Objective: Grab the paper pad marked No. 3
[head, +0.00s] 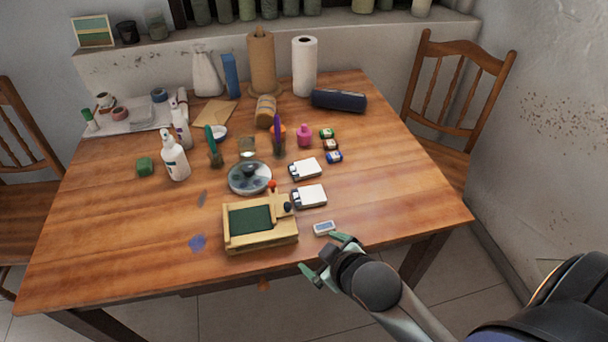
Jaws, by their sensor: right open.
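Two small white pads with dark markings at their left ends lie on the wooden table, right of its middle. One pad (305,168) is farther back and the other pad (310,196) is nearer. Their markings are too small to read, so I cannot tell which is No. 3. My right gripper (321,253) is open and empty at the table's front edge, nearer than both pads and apart from them. My left gripper is not in view.
A wooden box with a green panel (250,218) stands left of the nearer pad. A small white and blue block (324,228) lies close to my right gripper. A round dish (250,177) sits left of the pads. The table's right side (400,190) is clear.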

